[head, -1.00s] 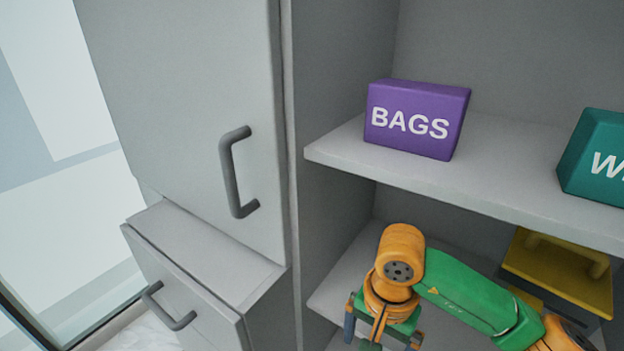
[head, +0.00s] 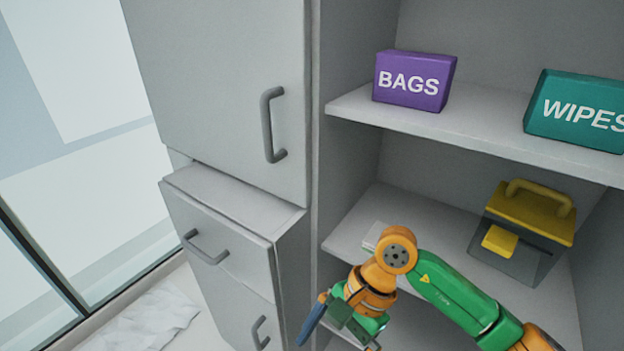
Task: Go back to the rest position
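My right arm comes in from the lower right. My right gripper (head: 338,338) hangs in front of the cabinet's lower shelves, pointing down. Its two fingers are spread apart and I see nothing between them, though the fingertips are partly cut off by the bottom edge. My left gripper is not in view.
An open cabinet shelf (head: 480,140) holds a purple BAGS box (head: 414,81) and a teal WIPES box (head: 577,112). A clear bin with a yellow handled lid (head: 528,212) stands on the shelf below.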

